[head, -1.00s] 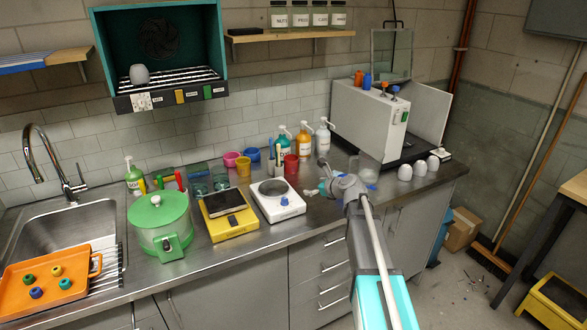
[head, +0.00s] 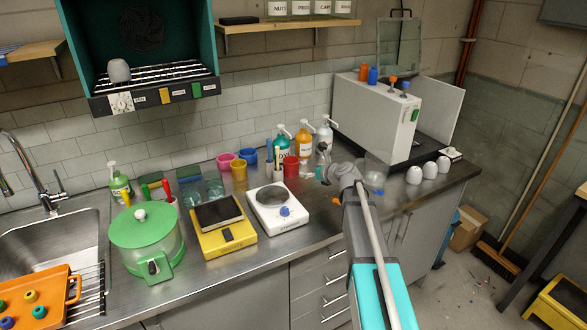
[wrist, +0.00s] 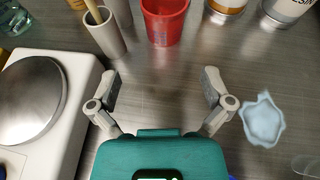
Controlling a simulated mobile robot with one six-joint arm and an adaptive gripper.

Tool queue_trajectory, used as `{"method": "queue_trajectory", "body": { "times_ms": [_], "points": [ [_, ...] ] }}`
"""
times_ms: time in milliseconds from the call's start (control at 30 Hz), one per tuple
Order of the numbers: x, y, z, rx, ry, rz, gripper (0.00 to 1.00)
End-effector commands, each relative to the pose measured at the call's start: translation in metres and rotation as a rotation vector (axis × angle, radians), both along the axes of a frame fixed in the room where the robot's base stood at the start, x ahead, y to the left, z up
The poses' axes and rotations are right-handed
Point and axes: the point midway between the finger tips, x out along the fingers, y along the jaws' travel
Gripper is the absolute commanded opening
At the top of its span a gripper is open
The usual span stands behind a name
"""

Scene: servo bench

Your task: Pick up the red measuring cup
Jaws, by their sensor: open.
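The red measuring cup (head: 290,166) stands upright on the steel bench, in front of the pump bottles. In the wrist view the red cup (wrist: 164,24) is at the top centre, cut by the frame edge. My gripper (wrist: 160,82) is open and empty, its two fingers spread wide. The cup lies ahead of the fingertips, roughly centred between them and apart from them. In the head view my gripper (head: 325,174) is just right of the cup, low over the bench.
A grey tube with sticks (wrist: 103,32) stands left of the cup. A white hotplate (wrist: 40,115) is at the left, and bottles (head: 304,142) stand behind. A pale puddle-like patch (wrist: 263,120) lies at the right. The bench between the fingers and cup is clear.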

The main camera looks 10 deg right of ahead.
Motion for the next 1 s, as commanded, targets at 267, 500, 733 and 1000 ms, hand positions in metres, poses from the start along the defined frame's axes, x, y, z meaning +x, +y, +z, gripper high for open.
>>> {"method": "queue_trajectory", "body": {
  "times_ms": [267,500,733,1000],
  "points": [
    [-0.001,-0.008,0.0,0.0,0.0,-0.011,1.0],
    [0.009,-0.007,-0.006,-0.001,0.001,-0.014,1.0],
    [0.035,0.005,-0.018,-0.001,0.0,-0.015,1.0],
    [0.064,0.02,-0.031,-0.001,0.001,-0.016,1.0]
  ]
}}
